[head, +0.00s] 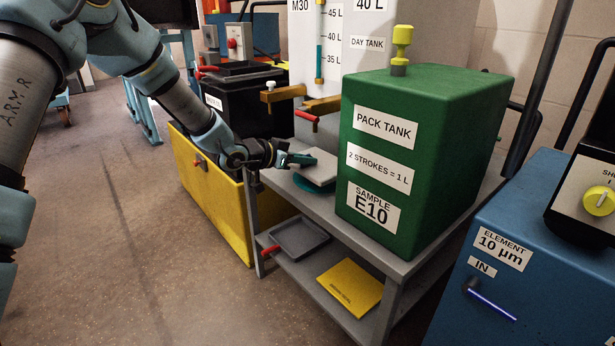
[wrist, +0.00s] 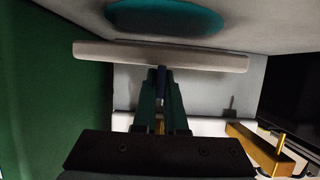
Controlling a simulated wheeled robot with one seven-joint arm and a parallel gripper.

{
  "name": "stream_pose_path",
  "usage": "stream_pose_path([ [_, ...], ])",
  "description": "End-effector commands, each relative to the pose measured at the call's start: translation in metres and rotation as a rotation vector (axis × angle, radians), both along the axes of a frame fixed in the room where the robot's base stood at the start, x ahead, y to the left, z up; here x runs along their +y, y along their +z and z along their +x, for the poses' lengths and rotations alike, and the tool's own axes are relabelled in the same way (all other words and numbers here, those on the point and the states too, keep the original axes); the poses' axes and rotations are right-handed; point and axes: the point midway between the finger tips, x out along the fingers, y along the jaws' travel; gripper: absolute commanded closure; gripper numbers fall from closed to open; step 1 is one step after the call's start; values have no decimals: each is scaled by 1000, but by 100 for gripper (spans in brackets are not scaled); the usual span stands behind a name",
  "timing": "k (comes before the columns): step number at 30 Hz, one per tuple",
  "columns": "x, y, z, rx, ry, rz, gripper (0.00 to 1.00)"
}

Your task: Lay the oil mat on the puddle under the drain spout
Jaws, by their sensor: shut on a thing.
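My gripper (head: 302,160) is shut on the edge of a light grey oil mat (head: 319,170), between the green pack tank and the brass taps. The mat is held over the grey bench top, roughly level. A teal puddle (head: 311,186) shows on the bench just below the mat, partly hidden by it. In the wrist view, the fingers (wrist: 162,75) grip the mat (wrist: 160,55) edge-on, and a gap shows between it and the puddle (wrist: 165,17). A brass spout (head: 321,104) with a red handle sticks out behind the mat; I cannot tell if it is the drain spout.
The green pack tank (head: 415,160) stands close to the right of the mat. A second brass tap (head: 283,92) is at the back left. The lower shelf holds a dark tray (head: 300,239) and a yellow sheet (head: 349,287). A yellow bin (head: 212,195) stands left of the bench.

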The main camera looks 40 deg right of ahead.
Motion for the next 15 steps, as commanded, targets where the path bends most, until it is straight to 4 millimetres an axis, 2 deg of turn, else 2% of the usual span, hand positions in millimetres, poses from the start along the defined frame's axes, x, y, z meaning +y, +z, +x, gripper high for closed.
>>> stream_pose_path([
  [9, 0, -37, -1, 2, 0, 0, 100],
  [15, 0, -38, 0, -1, 0, -2, 100],
])
